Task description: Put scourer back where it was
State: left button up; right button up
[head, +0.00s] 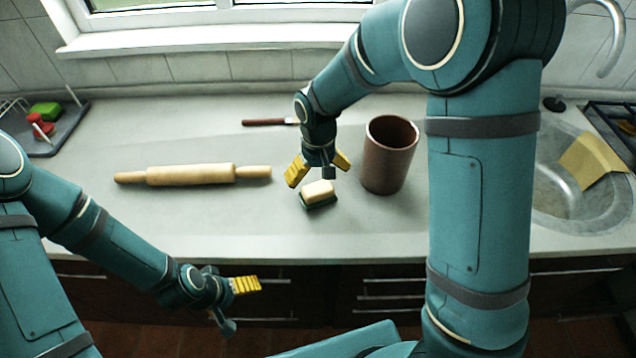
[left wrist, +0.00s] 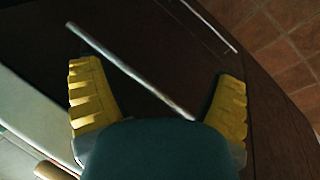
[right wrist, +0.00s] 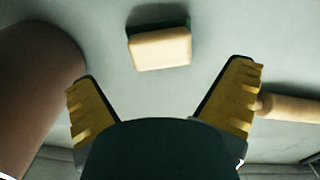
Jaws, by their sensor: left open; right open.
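The scourer (head: 318,191), a small cream block with a dark green underside, lies on the counter between the rolling pin and the brown crock. It also shows in the right wrist view (right wrist: 161,50), beyond the fingertips and between their lines. My right gripper (head: 319,167) is open and empty, just behind and above the scourer, apart from it. Its yellow fingers (right wrist: 165,78) are spread wide in the right wrist view. My left gripper (head: 238,305) is open and empty in front of the counter edge, over the dark cabinet fronts; its fingers also show in the left wrist view (left wrist: 158,88).
The brown crock (head: 390,155) stands right of the scourer, and the wooden rolling pin (head: 192,175) lies left. A brown-handled tool (head: 264,122) lies behind. A dark tray (head: 62,128) holds a green block (head: 45,109) and a red item. A yellow cloth (head: 592,160) hangs at the sink (head: 560,205).

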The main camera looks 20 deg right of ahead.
aim_at(318, 188)
notch_tip(318, 188, up, 6)
jog(key=shift+p, duration=0.45)
jog(key=shift+s, duration=0.1)
